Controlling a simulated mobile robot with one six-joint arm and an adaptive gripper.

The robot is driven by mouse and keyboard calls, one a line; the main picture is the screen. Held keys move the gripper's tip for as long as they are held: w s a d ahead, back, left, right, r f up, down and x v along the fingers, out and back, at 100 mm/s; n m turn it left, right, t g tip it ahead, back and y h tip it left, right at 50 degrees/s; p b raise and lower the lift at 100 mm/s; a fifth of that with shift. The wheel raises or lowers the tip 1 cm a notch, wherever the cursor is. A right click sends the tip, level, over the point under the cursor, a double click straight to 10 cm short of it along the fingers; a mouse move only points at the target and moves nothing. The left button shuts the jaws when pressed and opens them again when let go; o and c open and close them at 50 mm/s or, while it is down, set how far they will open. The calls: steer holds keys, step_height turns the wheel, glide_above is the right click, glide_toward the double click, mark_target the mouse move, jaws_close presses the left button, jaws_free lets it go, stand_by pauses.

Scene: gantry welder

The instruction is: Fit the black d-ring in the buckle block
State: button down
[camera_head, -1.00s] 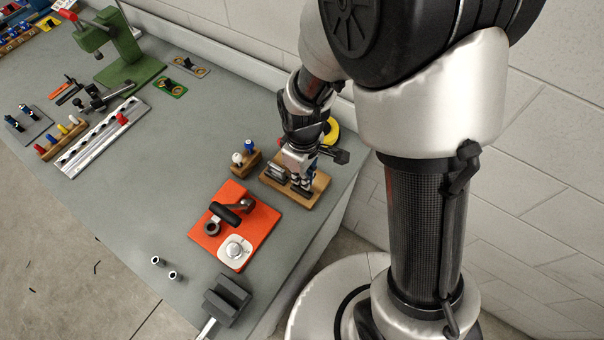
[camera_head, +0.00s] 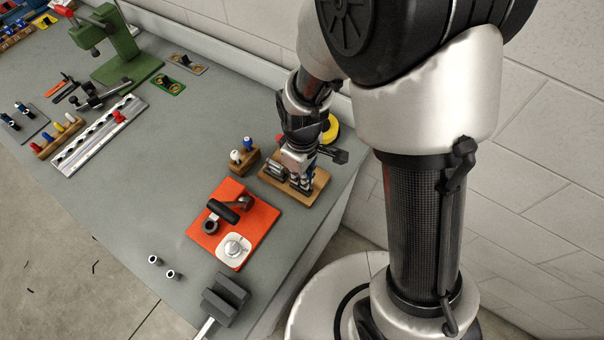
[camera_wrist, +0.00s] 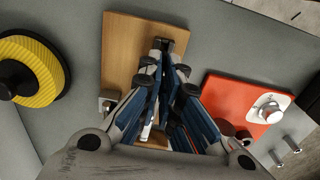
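A wooden board (camera_head: 313,194) lies near the right end of the bench and also shows in the wrist view (camera_wrist: 125,55). My gripper (camera_head: 301,187) is low over it, pointing down. A small black part (camera_wrist: 163,43), perhaps the d-ring, shows at my fingertips over the board. In the wrist view my gripper's blue fingers (camera_wrist: 163,52) come close together there. I cannot tell whether they hold the part. A grey metal block with a rounded part (camera_head: 274,170) stands on the board beside my gripper; I cannot tell whether it is the buckle block. My fingers hide the board's middle.
An orange plate (camera_head: 259,221) with a black handle lies beside the board. A small wooden stand (camera_head: 243,160) with white and blue knobs is close by. A yellow disc (camera_wrist: 37,65) lies on the other side. The bench's middle (camera_head: 175,170) is clear.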

steer(key=shift+f+b, duration=0.3)
steer(key=shift+f, duration=0.1)
steer(key=c, duration=1.7)
jaws_free()
step_height(320, 180, up, 11)
steer(key=s+d+r+m+t, duration=0.1)
steer(key=s+d+r+m, duration=0.2)
steer(key=s+r, duration=0.1)
steer(key=s+d+r+m+t, duration=0.2)
steer(key=s+d+r+m, duration=0.2)
steer(key=s+r, duration=0.1)
steer(key=s+d+r+m+t, duration=0.1)
steer(key=s+d+r+m, duration=0.2)
steer(key=s+r, duration=0.1)
steer(key=shift+s+d+r+t, duration=0.25)
steer(key=shift+d+r+t, duration=0.05)
steer(key=shift+d, duration=0.05)
